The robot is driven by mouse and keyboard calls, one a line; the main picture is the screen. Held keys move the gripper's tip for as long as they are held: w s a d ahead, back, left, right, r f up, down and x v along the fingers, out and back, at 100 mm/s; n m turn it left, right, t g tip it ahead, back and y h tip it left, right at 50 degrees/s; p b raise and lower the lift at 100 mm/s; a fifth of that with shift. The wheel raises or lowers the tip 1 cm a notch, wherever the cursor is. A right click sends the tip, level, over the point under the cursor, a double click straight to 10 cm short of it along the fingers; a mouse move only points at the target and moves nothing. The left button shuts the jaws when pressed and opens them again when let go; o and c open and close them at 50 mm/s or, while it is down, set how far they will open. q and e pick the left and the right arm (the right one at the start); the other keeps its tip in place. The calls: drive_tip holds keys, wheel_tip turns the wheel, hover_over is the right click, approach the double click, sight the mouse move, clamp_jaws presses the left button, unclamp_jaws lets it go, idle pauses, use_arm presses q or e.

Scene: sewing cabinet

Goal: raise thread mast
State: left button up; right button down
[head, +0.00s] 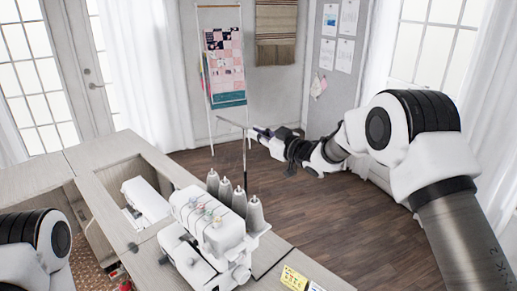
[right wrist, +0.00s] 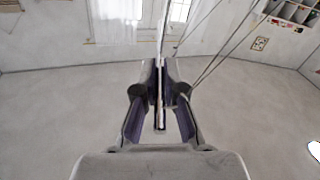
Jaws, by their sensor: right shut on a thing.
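The white serger (head: 208,222) stands on the cabinet top with several grey thread cones (head: 239,200) at its back. The thin thread mast (head: 245,160) rises upright behind the cones, with a crossbar (head: 230,122) at its top. My right gripper (head: 256,132) is at the top of the mast, well above the cones, shut on it. In the right wrist view the fingers (right wrist: 160,95) close on a thin dark bar, and pale threads (right wrist: 215,62) run up to the right. My left gripper is not in view; only part of my left arm shows at the lower left.
A second white machine (head: 147,200) sits in the cabinet's recess to the left. Yellow notes (head: 293,279) lie near the front edge. Wooden floor (head: 330,220) is open behind the cabinet. A quilt rack (head: 224,65) stands at the back wall.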

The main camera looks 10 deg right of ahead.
wheel_tip(320, 180, up, 6)
drive_tip(key=shift+f+p, duration=0.25)
drive_tip(key=shift+p, duration=0.6)
drive_tip(key=shift+r, duration=0.15)
drive_tip(key=shift+w, duration=0.1)
drive_tip(key=c, duration=1.3)
unclamp_jaws()
drive_tip(key=shift+o, duration=0.2)
drive_tip(key=v, duration=1.2)
drive_tip(key=shift+a, duration=0.15)
